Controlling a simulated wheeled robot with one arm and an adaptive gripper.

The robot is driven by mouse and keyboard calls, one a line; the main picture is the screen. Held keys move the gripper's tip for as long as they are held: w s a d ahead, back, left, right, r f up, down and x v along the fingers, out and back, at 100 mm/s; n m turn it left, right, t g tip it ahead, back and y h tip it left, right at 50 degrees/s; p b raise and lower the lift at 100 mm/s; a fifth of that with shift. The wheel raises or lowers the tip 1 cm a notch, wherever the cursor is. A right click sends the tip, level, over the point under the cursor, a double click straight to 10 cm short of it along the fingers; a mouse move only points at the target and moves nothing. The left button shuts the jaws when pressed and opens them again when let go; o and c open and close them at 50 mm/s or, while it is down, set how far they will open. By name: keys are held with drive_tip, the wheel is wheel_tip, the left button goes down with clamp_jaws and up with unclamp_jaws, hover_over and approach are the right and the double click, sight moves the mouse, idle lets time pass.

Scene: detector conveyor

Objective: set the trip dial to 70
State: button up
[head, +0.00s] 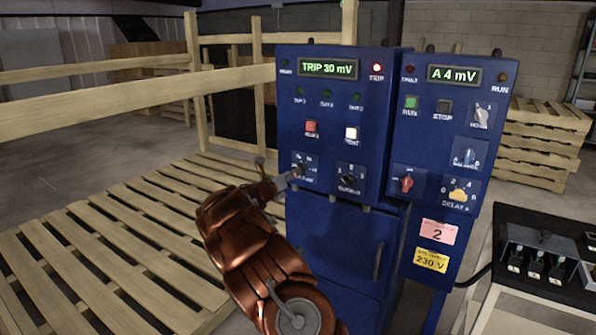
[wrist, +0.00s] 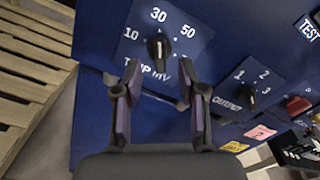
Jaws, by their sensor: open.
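The trip dial is a dark knob (wrist: 160,48) on a blue-grey plate, marked 10, 30 and 50, with "TRIP MV" below it. Its pointer seems to face up towards 30. I cannot make out a 70 mark; the right finger is near that side. The trip display (head: 328,68) reads "TRIP 30 mV". My gripper (wrist: 160,72) is open, with its two fingers just below and to either side of the knob, not closed on it. In the head view my gripper (head: 268,184) is at the lower left of the blue panel, in front of the dial plate.
The output dial (wrist: 248,96) is right of the trip dial, with a red switch (head: 407,183) farther right. A lit red trip lamp (head: 376,67) and a white test button (head: 351,133) are above. A wooden rail (head: 140,100) and slatted pallet (head: 130,235) lie left.

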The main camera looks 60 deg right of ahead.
drive_tip(key=shift+w+d+p, duration=0.1)
drive_tip(key=shift+d+p, duration=0.2)
drive_tip(key=shift+d, duration=2)
clamp_jaws()
